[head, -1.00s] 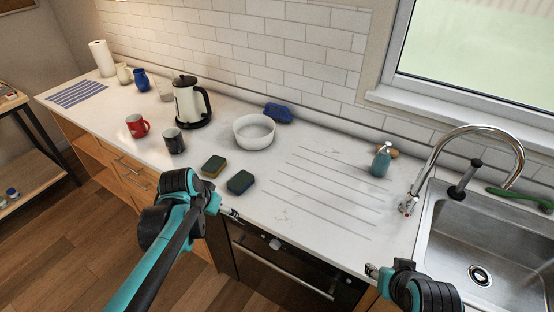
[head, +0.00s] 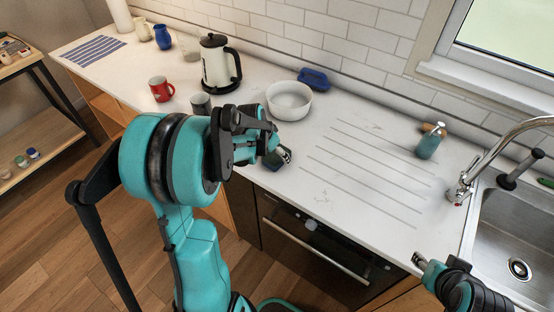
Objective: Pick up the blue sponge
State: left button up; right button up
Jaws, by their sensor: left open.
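The blue sponge (head: 273,165), dark with a blue side, lies on the white counter near its front edge. It is mostly hidden behind my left gripper (head: 284,156). My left gripper is open above or beside this sponge; I cannot tell whether it touches it. The green and yellow sponge seen earlier to its left is hidden by my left arm. My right gripper (head: 418,260) is low at the right, by the counter's front edge; its jaws are too small to read.
A white bowl (head: 289,103) stands behind the sponge, with a bright blue object (head: 314,79) behind it. A kettle (head: 217,66), a dark mug (head: 201,104) and a red mug (head: 161,89) stand left. A soap bottle (head: 429,143) and sink (head: 510,240) are right. The grooved counter is clear.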

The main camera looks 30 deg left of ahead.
pick_arm(q)
jog(key=shift+w+d+f, duration=0.1)
jog(key=shift+f, duration=0.25)
jog(key=shift+f+b, duration=0.25)
jog(key=shift+b, duration=0.05)
dwell(0.4)
jog(key=c, duration=0.7)
